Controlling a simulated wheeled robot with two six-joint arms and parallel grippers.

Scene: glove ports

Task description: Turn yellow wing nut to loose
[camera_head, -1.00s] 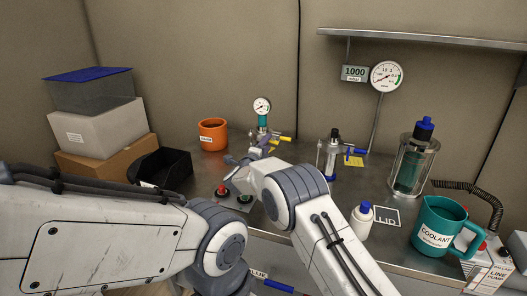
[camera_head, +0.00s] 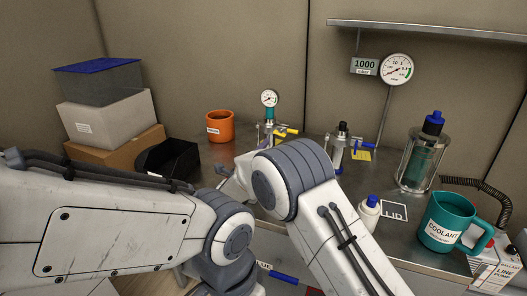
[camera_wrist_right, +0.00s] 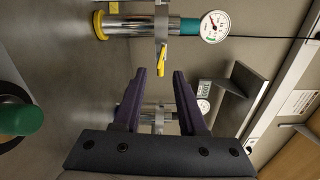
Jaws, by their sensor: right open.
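The yellow wing nut (camera_wrist_right: 161,60) shows in the right wrist view, on a metal clamp around a steel tube that leads to a teal gauge fitting (camera_wrist_right: 190,27). In the head view the gauge fitting (camera_head: 269,113) stands at the back middle of the bench, with yellow parts (camera_head: 286,131) beside it. My right gripper (camera_wrist_right: 160,73) is open and empty. Its two dark fingers point at the wing nut, which lies just beyond the tips, apart from them. In the head view my right gripper (camera_head: 229,178) is partly hidden by my arm. My left gripper is out of view.
An orange mug (camera_head: 220,127), a black bin (camera_head: 169,160) and stacked boxes (camera_head: 108,105) stand at the left. A second fitting (camera_head: 340,143), a glass vessel (camera_head: 418,160), a white bottle (camera_head: 368,213) and a teal coolant jug (camera_head: 440,222) stand at the right.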

